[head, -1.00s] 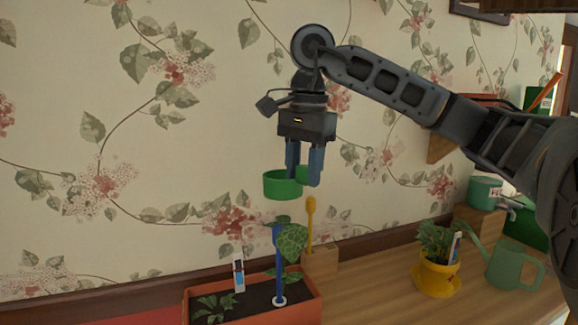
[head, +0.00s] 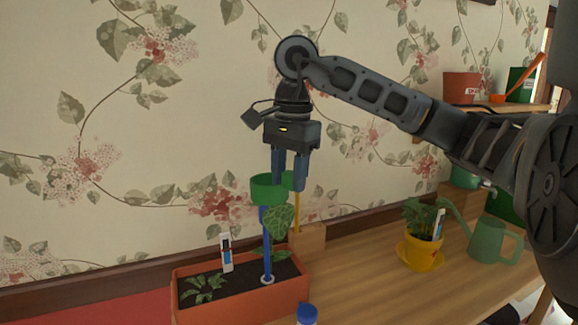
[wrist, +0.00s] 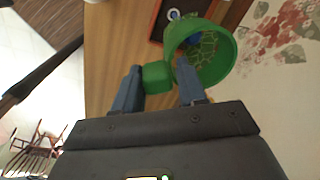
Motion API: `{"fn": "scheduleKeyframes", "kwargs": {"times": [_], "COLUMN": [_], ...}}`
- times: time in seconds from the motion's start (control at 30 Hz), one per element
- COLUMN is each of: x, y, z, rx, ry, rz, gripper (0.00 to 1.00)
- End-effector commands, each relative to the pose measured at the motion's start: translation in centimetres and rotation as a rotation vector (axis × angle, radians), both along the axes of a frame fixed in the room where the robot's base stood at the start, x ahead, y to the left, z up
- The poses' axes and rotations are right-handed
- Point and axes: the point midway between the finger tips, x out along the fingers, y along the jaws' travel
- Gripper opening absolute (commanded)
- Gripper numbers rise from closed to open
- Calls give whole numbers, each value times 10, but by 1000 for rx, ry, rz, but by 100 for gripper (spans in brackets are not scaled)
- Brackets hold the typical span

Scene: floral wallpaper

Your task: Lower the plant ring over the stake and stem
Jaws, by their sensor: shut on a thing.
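The green plant ring (head: 269,190) is held upright by its side tab, which my gripper (head: 288,186) is shut on. The blue stake (head: 266,245) stands upright in the orange planter (head: 245,307), with a white collar at its foot. Its top meets the ring's lower edge in the head view. The leafy stem (head: 281,222) leans beside the stake, its big leaf just below the ring. In the wrist view, leaf and some blue show through the opening of the ring (wrist: 231,62). I cannot tell whether the stake's tip is inside the ring.
A white plant label (head: 226,254) and a low plant (head: 202,287) are in the planter. A wooden block (head: 308,240) with a yellow rod stands close behind. A blue-capped bottle (head: 307,314) is in front. A yellow pot (head: 421,254) and green watering can (head: 487,240) stand right.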

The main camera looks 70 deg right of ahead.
Motion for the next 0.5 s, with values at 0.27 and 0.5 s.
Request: {"fn": "scheduleKeyframes", "kwargs": {"times": [0.27, 0.5], "x": [0, 0], "y": [0, 0], "z": [-18, -29], "rx": [-1, -1], "ry": [0, 0], "rz": [0, 0], "gripper": [1, 1]}}
